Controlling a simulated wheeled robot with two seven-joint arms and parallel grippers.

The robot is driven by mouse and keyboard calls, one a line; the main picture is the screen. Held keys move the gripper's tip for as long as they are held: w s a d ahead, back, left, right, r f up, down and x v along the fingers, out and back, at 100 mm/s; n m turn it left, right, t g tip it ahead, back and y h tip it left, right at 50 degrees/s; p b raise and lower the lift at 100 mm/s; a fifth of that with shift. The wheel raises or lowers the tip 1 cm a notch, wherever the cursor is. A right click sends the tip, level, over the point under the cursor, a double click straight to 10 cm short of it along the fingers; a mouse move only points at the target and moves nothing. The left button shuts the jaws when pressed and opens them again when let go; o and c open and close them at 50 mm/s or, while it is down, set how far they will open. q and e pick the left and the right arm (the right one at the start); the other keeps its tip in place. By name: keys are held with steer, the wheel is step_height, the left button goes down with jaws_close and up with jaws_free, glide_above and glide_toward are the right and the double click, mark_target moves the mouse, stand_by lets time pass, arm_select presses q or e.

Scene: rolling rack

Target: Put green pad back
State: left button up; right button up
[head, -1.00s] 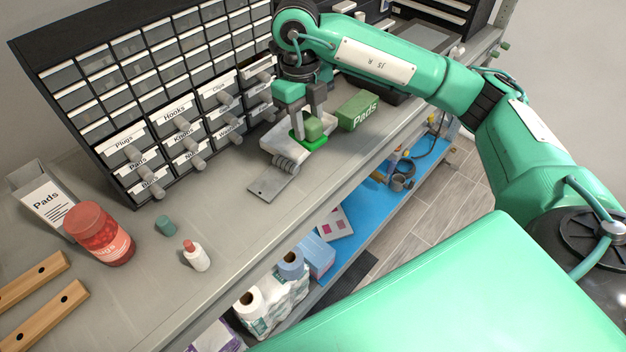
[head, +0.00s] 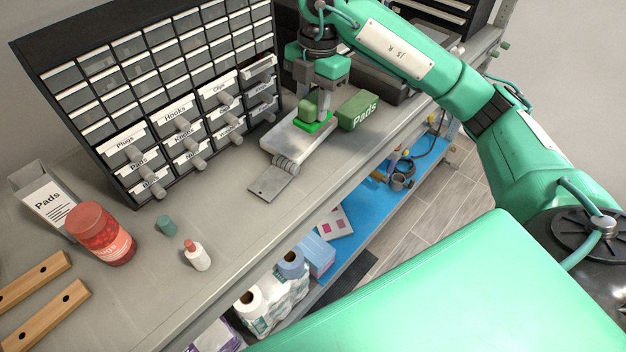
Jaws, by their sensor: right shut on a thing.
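The green pad (head: 314,127) is a flat bright green piece at the far end of a grey metal plate device (head: 296,137) on the bench. An olive-green block (head: 306,110) stands at the pad, just left of the fingers. My right gripper (head: 319,120) points down at the pad and is shut on it; the fingers hide part of it. I cannot tell whether the pad is clear of the plate. A green box labelled Pads (head: 358,111) stands just right of the gripper. A grey open box labelled Pads (head: 44,203) stands at the left. My left gripper is not in view.
A drawer cabinet (head: 150,85) with labelled, knobbed drawers stands behind. A red jar (head: 101,234), a small teal cap (head: 166,225), a white bottle (head: 198,258) and wooden bars (head: 50,315) are at the left. The bench's front middle is clear; a blue lower shelf (head: 352,250) lies below.

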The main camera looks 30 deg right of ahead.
steer(key=shift+f+m, duration=0.1)
steer(key=shift+m, duration=0.3)
step_height(320, 180, down, 15)
steer(key=p, duration=0.3)
step_height(320, 180, down, 4)
steer(key=shift+p, duration=0.9)
steer(key=shift+f, duration=0.35)
steer(key=shift+f, duration=0.2)
steer(key=o, duration=0.9)
steer(key=shift+o, duration=0.2)
